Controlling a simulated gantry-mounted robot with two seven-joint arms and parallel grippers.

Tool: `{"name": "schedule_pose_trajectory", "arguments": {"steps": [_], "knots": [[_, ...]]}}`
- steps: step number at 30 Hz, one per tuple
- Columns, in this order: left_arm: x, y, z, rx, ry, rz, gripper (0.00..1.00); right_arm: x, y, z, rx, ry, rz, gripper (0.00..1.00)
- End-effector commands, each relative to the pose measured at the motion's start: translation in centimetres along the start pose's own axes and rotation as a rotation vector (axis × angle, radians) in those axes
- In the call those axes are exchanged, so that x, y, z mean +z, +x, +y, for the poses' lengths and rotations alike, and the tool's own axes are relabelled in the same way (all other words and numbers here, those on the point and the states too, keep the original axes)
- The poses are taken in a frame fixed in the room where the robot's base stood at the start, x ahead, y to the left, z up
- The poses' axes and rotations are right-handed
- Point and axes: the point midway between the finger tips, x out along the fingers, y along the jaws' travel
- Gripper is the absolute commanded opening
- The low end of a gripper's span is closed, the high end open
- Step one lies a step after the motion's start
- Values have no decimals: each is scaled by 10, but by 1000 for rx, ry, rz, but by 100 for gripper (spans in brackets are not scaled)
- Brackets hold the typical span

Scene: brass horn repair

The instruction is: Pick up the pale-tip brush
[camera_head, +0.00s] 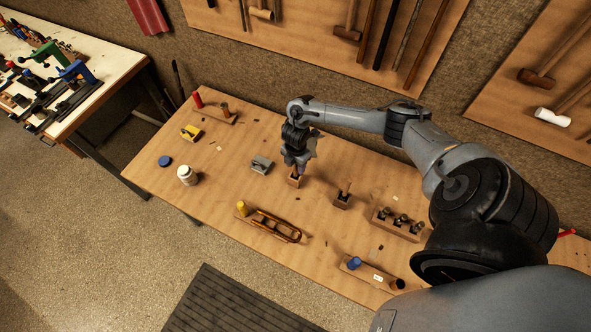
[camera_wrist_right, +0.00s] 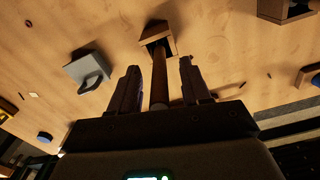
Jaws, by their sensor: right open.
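My right gripper (camera_head: 298,166) is over the middle of the workbench, pointing down at a small wooden block holder (camera_head: 294,181). In the right wrist view its two fingers (camera_wrist_right: 158,85) are apart, on either side of a brown wooden handle (camera_wrist_right: 160,72). The handle stands in the wooden holder (camera_wrist_right: 154,35), and a gap shows on each side of it. Its tip colour cannot be told. A second small holder (camera_head: 342,202) with a brown handle (camera_head: 345,188) stands to the right. My left gripper is not in view.
A grey clamp-like block (camera_head: 261,165) lies just left of the gripper. A wooden tray with brass parts (camera_head: 276,226), a white jar (camera_head: 187,175) and a rack of dark-topped pieces (camera_head: 398,223) stand around. Bare bench top (camera_head: 225,150) lies between them.

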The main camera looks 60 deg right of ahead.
Motion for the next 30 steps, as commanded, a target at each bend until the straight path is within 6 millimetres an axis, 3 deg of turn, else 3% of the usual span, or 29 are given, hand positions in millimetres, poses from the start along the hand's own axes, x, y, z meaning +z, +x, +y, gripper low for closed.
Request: {"name": "schedule_pose_trajectory", "arguments": {"steps": [5, 14, 24, 30], "knots": [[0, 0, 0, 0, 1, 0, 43, 0, 0, 0, 0, 0, 0, 46], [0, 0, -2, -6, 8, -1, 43, 0, 0, 0, 1, 0, 0, 0], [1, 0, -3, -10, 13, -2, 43, 0, -2, 1, 2, 0, 0, 0], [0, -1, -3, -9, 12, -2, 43, 0, -21, 2, 5, -1, 0, 0]]}}
